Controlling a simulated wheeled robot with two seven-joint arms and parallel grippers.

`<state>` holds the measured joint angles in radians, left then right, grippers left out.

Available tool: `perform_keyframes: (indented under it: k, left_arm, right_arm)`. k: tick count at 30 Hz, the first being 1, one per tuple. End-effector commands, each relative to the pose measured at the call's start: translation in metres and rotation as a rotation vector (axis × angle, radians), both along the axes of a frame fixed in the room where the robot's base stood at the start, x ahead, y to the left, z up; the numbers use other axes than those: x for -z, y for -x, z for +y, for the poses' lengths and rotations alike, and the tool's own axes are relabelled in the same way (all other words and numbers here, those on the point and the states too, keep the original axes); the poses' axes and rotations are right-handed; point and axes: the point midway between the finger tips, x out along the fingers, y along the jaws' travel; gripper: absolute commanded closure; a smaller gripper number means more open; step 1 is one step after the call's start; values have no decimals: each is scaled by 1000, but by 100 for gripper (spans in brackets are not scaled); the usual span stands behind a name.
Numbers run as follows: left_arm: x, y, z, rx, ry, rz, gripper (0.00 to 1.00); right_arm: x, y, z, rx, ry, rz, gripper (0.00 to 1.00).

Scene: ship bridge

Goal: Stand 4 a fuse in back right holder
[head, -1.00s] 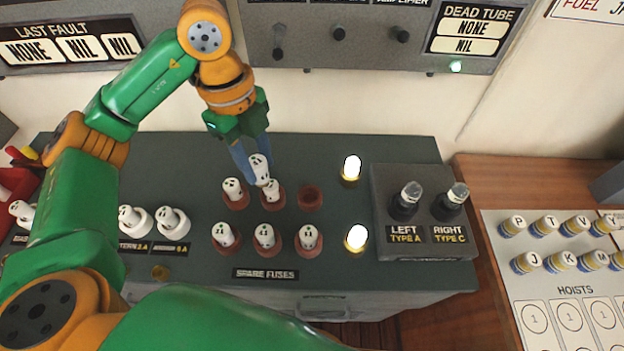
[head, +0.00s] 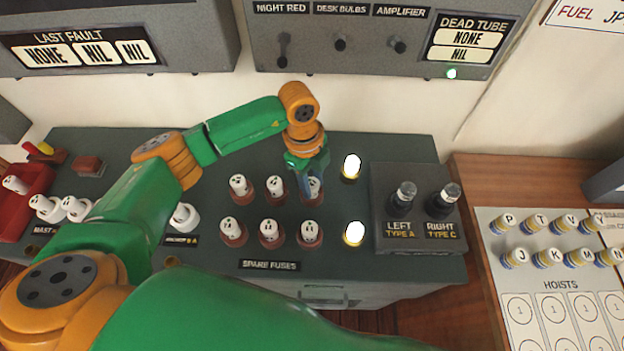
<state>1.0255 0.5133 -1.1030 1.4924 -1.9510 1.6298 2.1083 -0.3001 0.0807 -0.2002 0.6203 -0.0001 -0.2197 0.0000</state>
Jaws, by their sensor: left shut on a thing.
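My left gripper (head: 314,184) points down at the back right of the spare fuse group, shut on a white fuse (head: 304,181). The fuse is upright at the back right holder (head: 309,199), a red-brown ring mostly hidden by the fuse and fingers. I cannot tell whether it is fully seated. White fuses stand in the back left holder (head: 238,184) and back middle holder (head: 274,186). Three more stand in the front row (head: 270,231), behind the SPARE FUSES label (head: 270,265). My right gripper is not in view.
Two lit bulbs (head: 352,165) stand just right of the holders. Right of them is a grey box (head: 417,245) with two dark-based tubes. More white fuses (head: 75,208) stand at the left, near a red bin (head: 30,190). A wall panel (head: 370,65) hangs behind.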

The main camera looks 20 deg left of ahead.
Motion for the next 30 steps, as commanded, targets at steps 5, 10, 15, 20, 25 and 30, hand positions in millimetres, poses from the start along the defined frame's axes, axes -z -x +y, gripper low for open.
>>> perform_keyframes:
  k: [5,10,15,20,25,30]
  left_arm:
    - [2,0,0,0,0,0,34]
    - [2,0,0,0,0,0,31]
    - [-2,0,0,0,0,0,31]
    - [-22,-2,2,1,0,-4,31]
    - [-68,-4,8,1,-1,-8,31]
    - [-107,-5,12,0,-1,-4,31]
  right_arm:
    - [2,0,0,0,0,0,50]
    - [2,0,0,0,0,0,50]
    - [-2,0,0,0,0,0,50]
    - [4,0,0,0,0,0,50]
    - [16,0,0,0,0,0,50]
    - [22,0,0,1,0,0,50]
